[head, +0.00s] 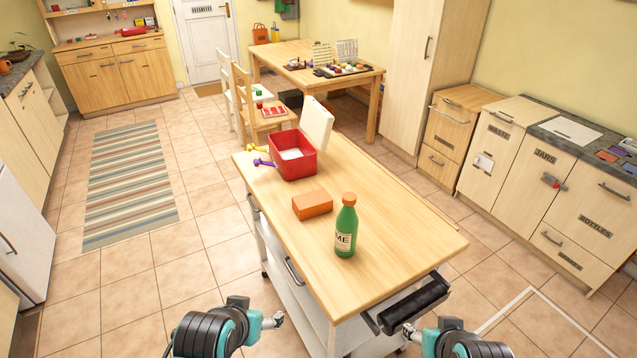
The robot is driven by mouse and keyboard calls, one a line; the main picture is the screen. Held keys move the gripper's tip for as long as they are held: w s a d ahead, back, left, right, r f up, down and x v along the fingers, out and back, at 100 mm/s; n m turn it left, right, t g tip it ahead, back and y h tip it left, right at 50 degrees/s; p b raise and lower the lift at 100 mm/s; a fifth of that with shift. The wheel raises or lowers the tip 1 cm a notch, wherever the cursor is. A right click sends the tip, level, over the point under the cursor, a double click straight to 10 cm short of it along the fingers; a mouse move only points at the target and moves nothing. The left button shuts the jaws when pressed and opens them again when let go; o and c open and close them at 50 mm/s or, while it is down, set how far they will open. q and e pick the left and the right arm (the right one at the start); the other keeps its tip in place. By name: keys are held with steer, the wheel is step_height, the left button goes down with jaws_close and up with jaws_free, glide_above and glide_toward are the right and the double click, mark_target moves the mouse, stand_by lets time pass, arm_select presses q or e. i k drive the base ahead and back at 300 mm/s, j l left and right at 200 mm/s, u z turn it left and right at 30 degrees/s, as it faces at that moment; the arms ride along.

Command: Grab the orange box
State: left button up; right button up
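The orange box (312,205) lies flat on the wooden top of the kitchen cart (390,255), near its middle. It stands apart from the green bottle to its right and the red bin behind it. My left gripper (277,320) is low at the bottom of the view, left of the cart and well short of the box. My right gripper (410,333) is at the bottom edge, near the cart's black handle. Both grippers are small in view, and their finger opening cannot be made out. Neither touches the box.
A green bottle (346,226) stands close to the box's right. A red bin (292,156) with white contents stands behind it, with yellow and purple items (263,162) at its left. The cart has a black handle (412,303) in front. The cart top's right side is clear.

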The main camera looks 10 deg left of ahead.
mark_target(305, 206)
steer(key=k+z, duration=0.45)
steer(key=k+l+z, duration=0.15)
steer(key=z, duration=0.3)
steer(key=i+j+z, duration=0.1)
steer(key=j+z, duration=0.7)
steer(key=z, duration=0.2)
steer(key=j+z, duration=0.5)
steer(key=k+j, duration=0.1)
steer(key=j, duration=0.4)
steer(key=k+j, duration=0.1)
steer(key=j, duration=0.35)
steer(key=k+j, duration=0.1)
steer(key=j, duration=0.4)
steer(key=k+j, duration=0.1)
steer(key=j, duration=0.35)
